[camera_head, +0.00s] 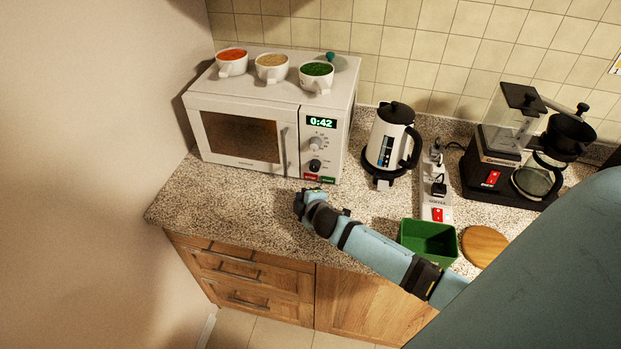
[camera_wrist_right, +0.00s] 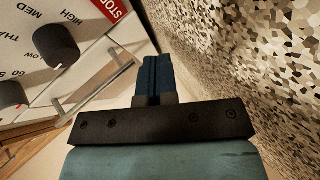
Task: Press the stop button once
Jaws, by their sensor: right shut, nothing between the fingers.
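The white microwave (camera_head: 275,95) stands on the counter with its door shut, and its display (camera_head: 320,122) reads 0:42. The red stop button (camera_head: 310,177) is at the bottom left of its control panel, beside a green button (camera_head: 328,180). In the right wrist view the red button (camera_wrist_right: 112,9) shows at the top with white STOP lettering, partly cut off by the frame edge. My right gripper (camera_head: 301,200) is in front of and just below the panel, close over the counter. Its fingers (camera_wrist_right: 154,78) are shut and empty, apart from the button. My left gripper is not in view.
Three filled cups (camera_head: 271,68) stand on the microwave. To the right are a kettle (camera_head: 385,145), a power strip (camera_head: 436,190), a coffee maker (camera_head: 495,170), a green bin (camera_head: 430,240) and a round wooden board (camera_head: 484,245). The counter left of my gripper is clear.

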